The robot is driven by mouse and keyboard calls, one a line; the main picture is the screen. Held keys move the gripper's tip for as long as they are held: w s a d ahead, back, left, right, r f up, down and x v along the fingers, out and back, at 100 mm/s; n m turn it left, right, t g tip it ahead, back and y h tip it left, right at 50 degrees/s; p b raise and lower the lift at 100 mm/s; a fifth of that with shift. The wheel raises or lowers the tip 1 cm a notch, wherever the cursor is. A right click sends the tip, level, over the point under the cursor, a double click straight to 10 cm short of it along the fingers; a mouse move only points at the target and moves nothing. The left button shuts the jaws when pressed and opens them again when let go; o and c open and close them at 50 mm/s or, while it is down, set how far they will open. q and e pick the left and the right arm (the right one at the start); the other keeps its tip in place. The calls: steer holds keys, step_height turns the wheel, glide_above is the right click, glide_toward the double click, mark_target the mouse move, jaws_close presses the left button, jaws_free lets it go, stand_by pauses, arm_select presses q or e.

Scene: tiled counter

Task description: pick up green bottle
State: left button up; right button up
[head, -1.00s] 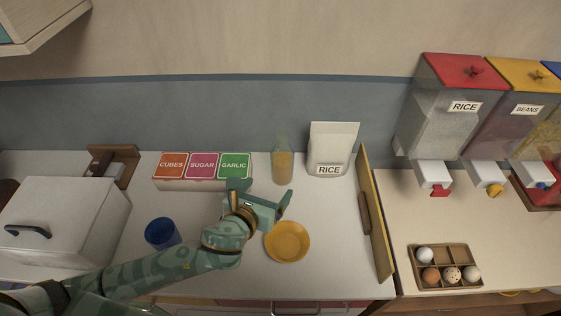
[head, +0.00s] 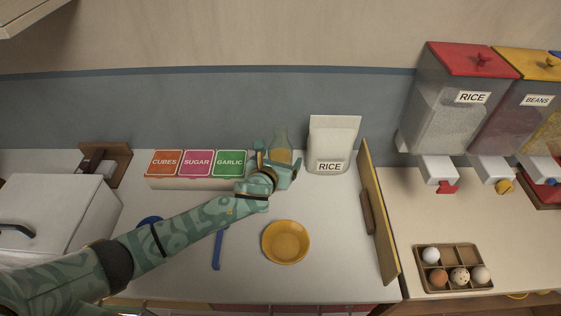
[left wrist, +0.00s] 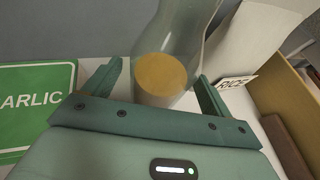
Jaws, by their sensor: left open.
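The green bottle (head: 280,141) is see-through, with yellowish contents, and stands upright at the back of the counter, between the spice boxes and the rice bag. My left gripper (head: 278,158) is open right in front of it and hides its lower part. In the left wrist view the bottle (left wrist: 180,45) rises between the two spread fingers of the gripper (left wrist: 160,76). I cannot tell whether either finger touches it. My right gripper is not in view.
The Cubes, Sugar and Garlic boxes (head: 197,165) stand close on the left, a white rice bag (head: 332,145) close on the right. A yellow bowl (head: 285,242), a blue utensil (head: 218,250) and a partly hidden blue cup (head: 150,220) are nearer. A wooden board (head: 378,215) stands right.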

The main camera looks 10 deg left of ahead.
mark_target(284, 145)
arm_select(q)
steer(key=shift+w+d+f, duration=0.1)
steer(key=shift+w+f, duration=0.2)
steer(key=shift+w, duration=0.35)
steer(key=shift+r, duration=0.1)
steer(key=shift+s, duration=0.1)
steer(key=c, duration=1.5)
steer(key=shift+c, duration=0.3)
steer(key=shift+r, duration=0.6)
step_height(284, 145, up, 3)
steer(key=shift+f+p, duration=0.2)
steer(key=shift+p, duration=0.7)
steer(key=s+r+p, duration=0.1)
steer(key=s+d+r+p, duration=0.1)
steer(key=r, duration=0.1)
steer(key=s+r, duration=0.2)
steer(key=shift+d+r+p, duration=0.25)
steer(key=shift+d+p, duration=0.15)
steer(key=s+d+r+p, duration=0.1)
steer(key=s+d+r, duration=0.2)
steer(key=s, duration=0.6)
steer(key=shift+d+r+p, duration=0.2)
steer(key=shift+r+p, duration=0.15)
steer(key=shift+r, duration=0.05)
